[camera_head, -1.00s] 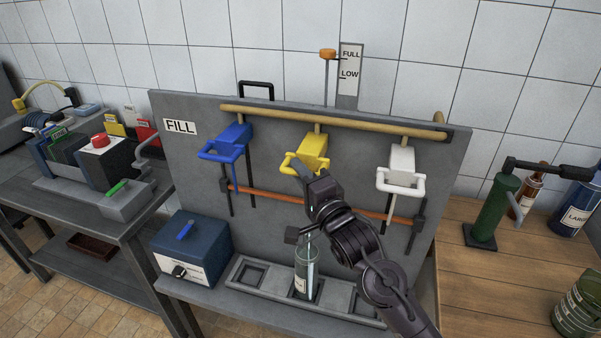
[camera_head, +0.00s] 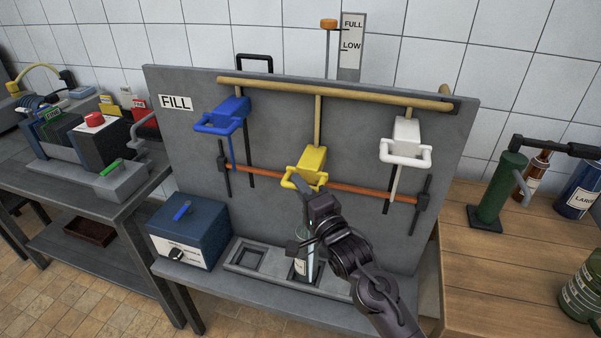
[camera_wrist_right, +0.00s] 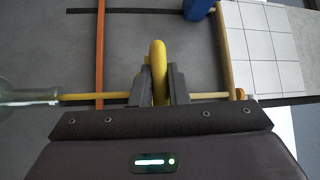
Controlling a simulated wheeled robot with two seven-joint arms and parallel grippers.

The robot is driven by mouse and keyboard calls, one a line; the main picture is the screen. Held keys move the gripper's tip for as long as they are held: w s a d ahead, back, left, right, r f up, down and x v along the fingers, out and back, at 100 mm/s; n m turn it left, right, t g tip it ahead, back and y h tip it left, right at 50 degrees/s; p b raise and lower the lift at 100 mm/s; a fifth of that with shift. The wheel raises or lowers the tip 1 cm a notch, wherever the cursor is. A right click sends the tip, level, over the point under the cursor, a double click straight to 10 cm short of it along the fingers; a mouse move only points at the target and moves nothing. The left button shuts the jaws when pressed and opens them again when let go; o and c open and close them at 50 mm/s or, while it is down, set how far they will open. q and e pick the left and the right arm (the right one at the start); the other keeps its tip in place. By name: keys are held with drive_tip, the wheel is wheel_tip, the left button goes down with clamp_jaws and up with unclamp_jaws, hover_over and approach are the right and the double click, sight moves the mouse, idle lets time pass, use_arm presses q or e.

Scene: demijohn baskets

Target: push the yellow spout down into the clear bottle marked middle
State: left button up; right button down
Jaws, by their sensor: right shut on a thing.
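The yellow spout (camera_head: 313,160) hangs on its tan tube at the middle of the grey panel, lower than the blue and white spouts. My right gripper (camera_head: 303,190) is shut on its yellow front handle, and the handle (camera_wrist_right: 158,68) shows between the fingers in the wrist view. The clear bottle (camera_head: 301,268) stands below in the middle slot of the grey rack, partly hidden by my right arm. In the wrist view the thin yellow tube reaches the bottle's neck (camera_wrist_right: 32,97); I cannot tell how far it goes in. My left gripper is not in view.
The blue spout (camera_head: 229,113) and white spout (camera_head: 407,138) sit higher on either side. An orange bar (camera_head: 372,189) crosses the panel behind. A blue box (camera_head: 190,232) stands left of the rack (camera_head: 238,268). Green, brown and blue bottles stand on the wooden table at right.

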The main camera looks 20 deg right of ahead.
wheel_tip(320, 180, down, 7)
drive_tip(key=b, duration=0.2)
drive_tip(key=shift+r, duration=0.2)
drive_tip(key=c, duration=1.4)
unclamp_jaws()
drive_tip(key=v, duration=0.7)
drive_tip(key=shift+s+b, duration=0.4)
drive_tip(key=shift+d, duration=0.1)
